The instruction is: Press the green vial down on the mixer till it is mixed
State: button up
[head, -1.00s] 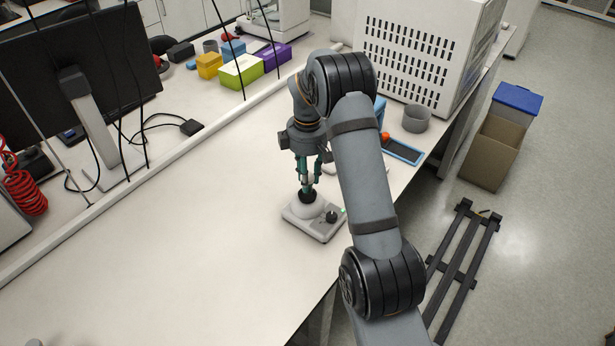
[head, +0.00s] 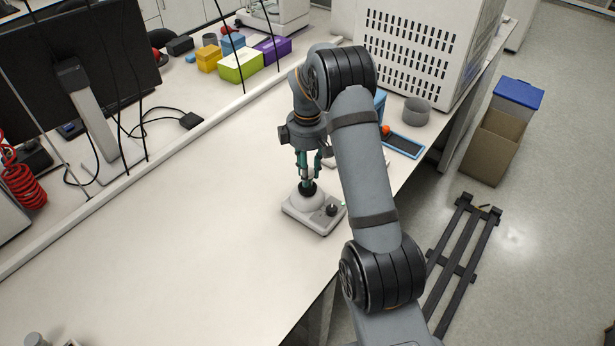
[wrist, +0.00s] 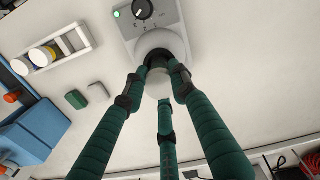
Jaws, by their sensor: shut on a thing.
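The mixer (head: 313,215) is a pale grey box with a domed head, a black cup (head: 307,187) and a dark knob. In the wrist view, the mixer (wrist: 160,42) shows its knob and a lit green light at the top. My gripper (head: 307,175) points straight down over the cup, its green fingers closed around a slim, pale-looking vial (head: 307,172). The fingertips (wrist: 158,85) sit at the black cup in the wrist view.
A white rack with small jars (wrist: 42,56) and a blue box (wrist: 30,128) lie left in the wrist view. A grey cup (head: 416,112) and blue tray (head: 404,145) stand behind my arm. The bench left of the mixer is clear, and its edge runs close on the right.

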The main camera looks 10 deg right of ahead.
jog(key=shift+f+b, duration=0.55)
jog(key=shift+f, duration=0.2)
dwell(1.7)
jog(key=shift+r+p, duration=2.95)
jog(key=shift+r, duration=0.6)
